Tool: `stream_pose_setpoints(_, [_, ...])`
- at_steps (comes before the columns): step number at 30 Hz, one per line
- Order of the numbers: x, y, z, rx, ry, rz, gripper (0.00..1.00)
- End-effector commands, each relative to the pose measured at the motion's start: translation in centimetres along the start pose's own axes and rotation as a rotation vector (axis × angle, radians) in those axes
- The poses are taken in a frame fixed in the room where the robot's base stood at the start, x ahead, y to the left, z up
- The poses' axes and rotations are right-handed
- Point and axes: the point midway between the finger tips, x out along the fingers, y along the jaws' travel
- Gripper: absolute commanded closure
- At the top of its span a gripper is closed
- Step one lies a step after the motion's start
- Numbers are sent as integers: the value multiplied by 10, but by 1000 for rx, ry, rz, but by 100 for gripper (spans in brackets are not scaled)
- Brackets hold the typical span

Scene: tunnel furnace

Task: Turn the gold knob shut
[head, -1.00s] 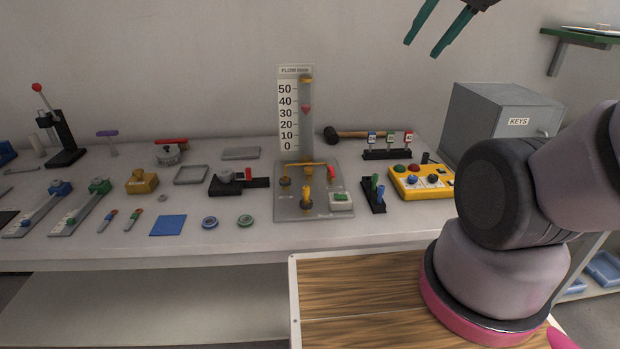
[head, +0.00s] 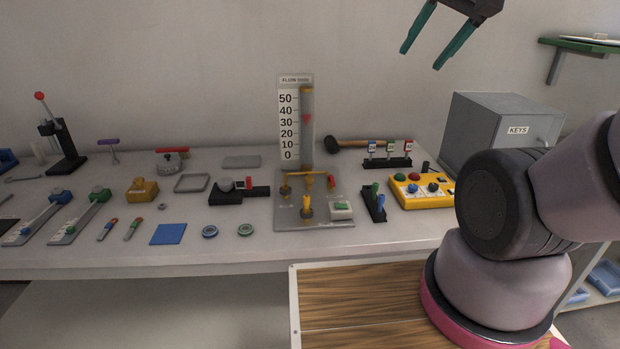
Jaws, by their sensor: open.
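The flow stand (head: 315,217) is a grey plate on the bench, with an upright scale board (head: 288,112) marked 0 to 50. A gold column and a red marker, near the 30 to 40 marks, show on the board. A gold knob (head: 307,205) stands upright at the front of the plate. Behind it are a gold bar (head: 304,173) and a small gold fitting (head: 286,190); a red handle (head: 331,182) is at the right. My gripper (head: 420,48) is open and empty, high above the bench to the right, far from the knob.
A white block with a green button (head: 341,210) sits beside the knob. To the right are a black holder (head: 374,207), a yellow button box (head: 425,195) and a grey keys cabinet (head: 500,125). A black clamp (head: 238,195) lies to the left. The air above the stand is clear.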

Motion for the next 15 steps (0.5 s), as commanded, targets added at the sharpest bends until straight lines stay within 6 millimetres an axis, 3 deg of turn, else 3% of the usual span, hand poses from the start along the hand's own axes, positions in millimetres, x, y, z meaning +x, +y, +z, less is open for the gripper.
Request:
stream_pose_setpoints(4, [9, -6, -10, -75, -30, 11, 31])
stream_pose_setpoints(8, [34, -20, -33, -256, -97, 31, 31])
stream_pose_setpoints(15, [110, -54, -71, -692, -256, 37, 31])
